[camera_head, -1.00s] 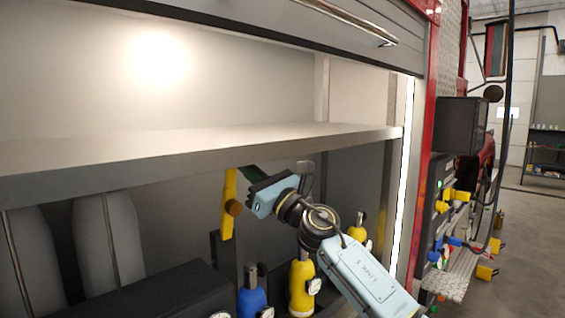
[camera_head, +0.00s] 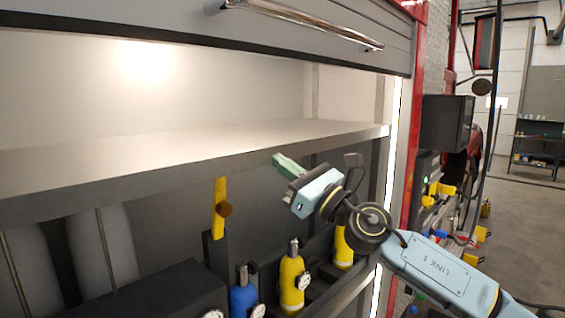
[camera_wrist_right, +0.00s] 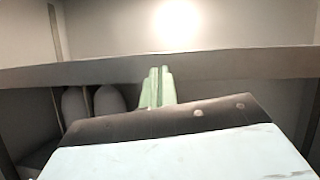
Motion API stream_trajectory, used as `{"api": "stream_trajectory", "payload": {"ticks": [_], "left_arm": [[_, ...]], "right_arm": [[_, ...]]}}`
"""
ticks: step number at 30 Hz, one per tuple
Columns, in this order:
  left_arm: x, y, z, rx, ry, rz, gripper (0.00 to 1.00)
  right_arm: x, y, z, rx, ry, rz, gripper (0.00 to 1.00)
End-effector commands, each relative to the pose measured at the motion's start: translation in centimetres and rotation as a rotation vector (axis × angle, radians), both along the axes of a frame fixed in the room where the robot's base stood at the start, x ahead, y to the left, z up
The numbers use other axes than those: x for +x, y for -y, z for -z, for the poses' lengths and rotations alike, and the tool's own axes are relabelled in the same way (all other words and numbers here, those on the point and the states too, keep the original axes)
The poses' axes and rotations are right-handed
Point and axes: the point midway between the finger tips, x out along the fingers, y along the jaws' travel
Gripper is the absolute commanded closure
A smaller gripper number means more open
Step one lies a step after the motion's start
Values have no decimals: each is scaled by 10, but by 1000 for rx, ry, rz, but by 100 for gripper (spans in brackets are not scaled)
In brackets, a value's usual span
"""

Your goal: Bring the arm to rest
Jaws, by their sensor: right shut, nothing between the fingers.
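My right arm comes in from the lower right in the head view. Its gripper (camera_head: 288,165) has green fingers that are shut with nothing between them, just in front of the shelf's front edge. In the right wrist view the green fingers (camera_wrist_right: 157,88) lie side by side and point toward the shelf edge. My left gripper does not show.
A metal shelf (camera_head: 180,160) runs across the compartment under a rolled-up shutter with a bar handle (camera_head: 300,22). Below stand a blue cylinder (camera_head: 243,300), yellow cylinders (camera_head: 291,284) and grey tanks (camera_head: 105,245). A yellow tool (camera_head: 218,207) hangs below the shelf. Open floor lies at right.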

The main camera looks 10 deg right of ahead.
Motion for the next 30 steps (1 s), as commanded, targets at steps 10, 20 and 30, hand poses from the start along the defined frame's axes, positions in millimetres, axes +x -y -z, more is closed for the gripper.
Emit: {"api": "stream_trajectory", "payload": {"ticks": [10, 20, 30], "left_arm": [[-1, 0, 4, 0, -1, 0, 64], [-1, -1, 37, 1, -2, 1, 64], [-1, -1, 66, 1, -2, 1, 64]], "right_arm": [[9, 4, 19, 41, -58, -1, 100], [64, 58, 226, 518, -622, 39, 100], [37, 111, 479, 1096, -1130, 200, 100]]}}
